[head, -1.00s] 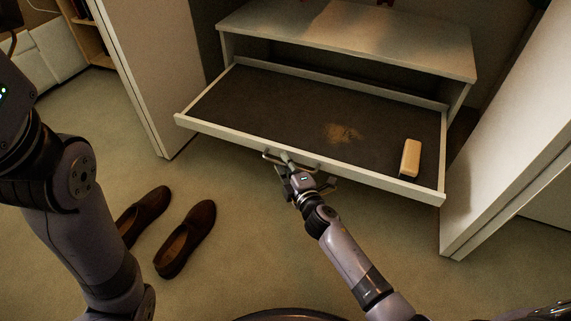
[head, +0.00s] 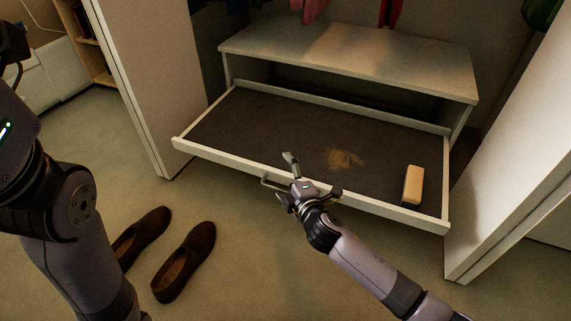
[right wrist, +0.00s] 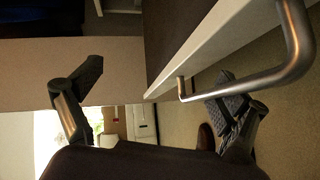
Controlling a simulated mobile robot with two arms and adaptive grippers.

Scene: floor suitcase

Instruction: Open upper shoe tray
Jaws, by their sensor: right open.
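The shoe tray (head: 400,214) is a wide, shallow pull-out with a white rim and dark base, standing well out below a shelf. Its metal bar handle (head: 268,183) is on the front; in the right wrist view the handle (right wrist: 297,45) crosses the upper right. My right gripper (head: 290,180) is open and empty at the front rim, just beside the handle. In the right wrist view the spread fingers of the gripper (right wrist: 160,85) show, one close to the handle; contact is unclear. My left arm shows at the left, but its gripper is out of view.
A tan block-like brush (head: 413,185) and a sandy dirt patch (head: 345,159) lie in the tray. Brown shoes (head: 185,262) stand on the carpet at left. White door panels (head: 135,80) flank the tray. Clothes hang above the shelf (head: 350,60).

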